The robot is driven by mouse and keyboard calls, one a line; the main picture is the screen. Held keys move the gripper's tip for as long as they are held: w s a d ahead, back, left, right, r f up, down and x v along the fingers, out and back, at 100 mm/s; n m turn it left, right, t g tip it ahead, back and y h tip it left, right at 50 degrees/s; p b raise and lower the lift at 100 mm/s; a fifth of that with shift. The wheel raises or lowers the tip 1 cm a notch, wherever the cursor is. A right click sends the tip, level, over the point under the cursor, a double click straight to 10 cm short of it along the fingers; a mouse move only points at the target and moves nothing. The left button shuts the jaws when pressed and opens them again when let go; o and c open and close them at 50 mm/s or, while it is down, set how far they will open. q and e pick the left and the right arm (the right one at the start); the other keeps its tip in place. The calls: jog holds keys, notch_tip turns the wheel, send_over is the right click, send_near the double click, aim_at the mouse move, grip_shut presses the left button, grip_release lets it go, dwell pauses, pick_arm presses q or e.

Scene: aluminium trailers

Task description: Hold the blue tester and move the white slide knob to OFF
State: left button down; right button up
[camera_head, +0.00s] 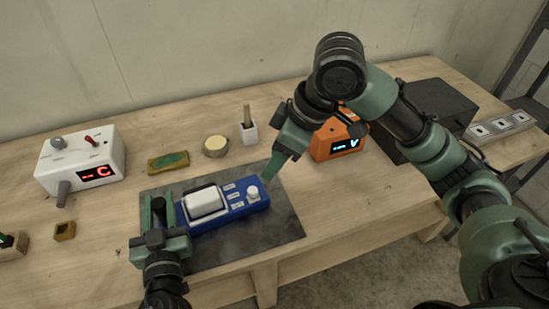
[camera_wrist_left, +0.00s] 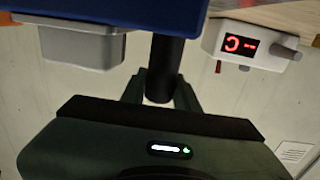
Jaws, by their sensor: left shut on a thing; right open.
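The blue tester (camera_head: 228,212) lies on a dark mat (camera_head: 272,229), with a large white block (camera_head: 205,201) on its left part and small pale labels on its top. The white knob (camera_head: 253,192) is near its right end; its exact setting is too small to read. My left gripper (camera_head: 160,208) is at the tester's left end. In the left wrist view its fingers are shut on a dark round handle (camera_wrist_left: 166,60) beside the blue tester body (camera_wrist_left: 190,14). My right gripper (camera_head: 268,174) is open, tips pointing down just above and behind the knob, apparently not touching it.
A white box with a red display (camera_head: 80,160) stands at the left. An orange meter (camera_head: 338,143) and a dark case (camera_head: 435,108) are behind the right arm. A sponge (camera_head: 168,162), a round tin (camera_head: 215,146) and a white cup (camera_head: 248,132) stand behind the mat.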

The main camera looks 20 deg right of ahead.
pick_arm(q)
jog(key=c, duration=1)
grip_release()
jog(key=shift+o, duration=0.2)
